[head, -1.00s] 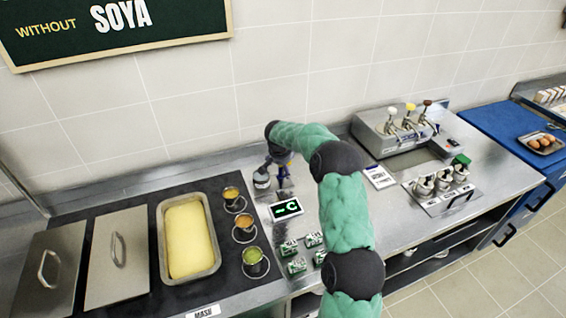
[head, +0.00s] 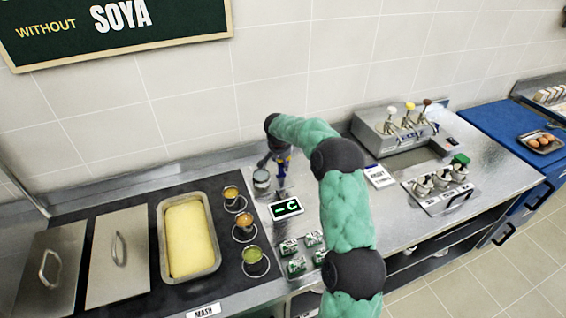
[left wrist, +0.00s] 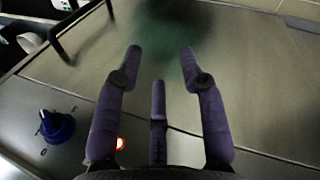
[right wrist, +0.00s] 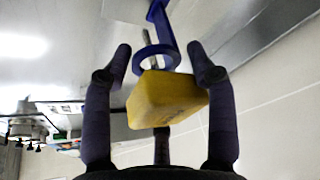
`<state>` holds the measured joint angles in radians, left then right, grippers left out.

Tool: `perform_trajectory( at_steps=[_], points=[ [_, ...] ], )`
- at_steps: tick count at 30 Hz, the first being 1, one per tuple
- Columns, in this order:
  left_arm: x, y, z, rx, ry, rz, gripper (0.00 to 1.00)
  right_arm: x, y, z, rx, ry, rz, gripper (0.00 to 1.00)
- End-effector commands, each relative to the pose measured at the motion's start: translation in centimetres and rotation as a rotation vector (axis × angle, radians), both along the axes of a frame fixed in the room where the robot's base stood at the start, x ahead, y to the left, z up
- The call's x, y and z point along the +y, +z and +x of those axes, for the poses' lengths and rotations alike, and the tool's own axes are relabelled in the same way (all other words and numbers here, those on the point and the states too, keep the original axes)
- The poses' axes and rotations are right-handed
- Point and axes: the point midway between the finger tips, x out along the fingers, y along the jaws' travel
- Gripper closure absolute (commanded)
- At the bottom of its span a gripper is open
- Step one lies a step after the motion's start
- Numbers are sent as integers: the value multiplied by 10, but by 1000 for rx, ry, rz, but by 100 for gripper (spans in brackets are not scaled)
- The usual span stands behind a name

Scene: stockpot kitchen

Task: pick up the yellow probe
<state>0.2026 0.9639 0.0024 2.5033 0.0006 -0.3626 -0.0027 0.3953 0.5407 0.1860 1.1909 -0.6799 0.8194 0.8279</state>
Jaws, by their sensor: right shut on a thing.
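The yellow probe's blocky handle (right wrist: 168,98) sits between the fingers of my right gripper (right wrist: 158,48), which is shut on it. A thin metal stem runs from the handle toward a blue ring holder (right wrist: 157,58); I cannot tell whether the stem is still inside the ring. In the head view my right gripper (head: 274,157) is at the back of the counter, above a metal canister (head: 261,181) and beside the blue holder (head: 283,167). The probe is hard to make out there. My left gripper (left wrist: 161,52) is open and empty in the left wrist view, facing a plain grey panel.
A small display (head: 286,209) stands in front of the holder. Sauce cups (head: 244,228) and a tray of mash (head: 188,238) lie to the left. Small green-and-white packs (head: 296,266) are in front. A pump dispenser (head: 395,133) stands at the right.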

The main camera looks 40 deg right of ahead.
Motion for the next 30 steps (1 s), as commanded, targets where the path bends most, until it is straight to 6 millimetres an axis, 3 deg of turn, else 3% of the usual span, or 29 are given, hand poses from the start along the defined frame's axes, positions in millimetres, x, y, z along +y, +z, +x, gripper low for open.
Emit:
perform_trajectory(
  at_steps=[6,15,21,30],
  points=[
    [0,14,0,0,0,0,60,-1,61,1,-9,-2,-3,89],
    [0,29,0,0,0,0,60,-1,127,1,-6,-2,-1,89],
    [0,33,0,0,0,0,60,-1,151,1,-3,-1,-2,89],
    [0,34,0,0,0,0,60,-1,157,0,-2,-1,-1,89]
  ],
)
